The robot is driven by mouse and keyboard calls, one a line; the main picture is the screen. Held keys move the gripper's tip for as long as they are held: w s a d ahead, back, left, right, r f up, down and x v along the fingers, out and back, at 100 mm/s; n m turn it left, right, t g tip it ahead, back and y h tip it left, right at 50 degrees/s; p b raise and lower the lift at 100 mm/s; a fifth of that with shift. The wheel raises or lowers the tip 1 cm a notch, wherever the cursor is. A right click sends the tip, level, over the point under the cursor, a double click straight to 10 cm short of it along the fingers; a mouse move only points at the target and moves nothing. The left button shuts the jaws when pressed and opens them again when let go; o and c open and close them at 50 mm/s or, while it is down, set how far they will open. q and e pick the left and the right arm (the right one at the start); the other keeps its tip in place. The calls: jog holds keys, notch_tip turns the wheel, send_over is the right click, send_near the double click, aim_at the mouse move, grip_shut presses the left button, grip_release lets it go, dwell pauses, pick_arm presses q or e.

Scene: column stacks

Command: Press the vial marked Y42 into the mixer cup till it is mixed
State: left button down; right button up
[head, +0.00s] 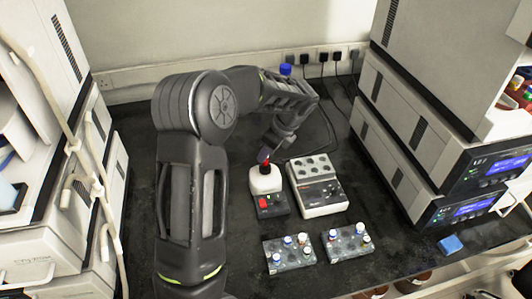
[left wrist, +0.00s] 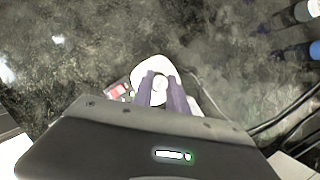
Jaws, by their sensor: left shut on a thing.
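The vortex mixer (head: 267,182) is a white rounded unit with a dark cup on top and a red switch on its front. My left gripper (head: 266,158) points down over the cup and is shut on a small vial, whose red part shows just above the cup. In the left wrist view the fingers (left wrist: 160,90) close around the vial's pale round end (left wrist: 159,83), with the white mixer top (left wrist: 147,66) beneath. I cannot read the vial's mark, nor tell whether its bottom touches the cup. My right gripper is not in view.
A white block with round wells (head: 318,186) stands right of the mixer. Two small grey racks (head: 290,258) (head: 350,250) with several capped vials stand in front. Instrument stacks flank the dark bench. A blue block (head: 450,244) lies at the front right. Cables run behind.

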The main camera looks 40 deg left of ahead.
pick_arm(q)
jog(key=shift+r+p, duration=0.95)
jog(key=shift+r, duration=0.5)
jog(key=shift+a, duration=0.1)
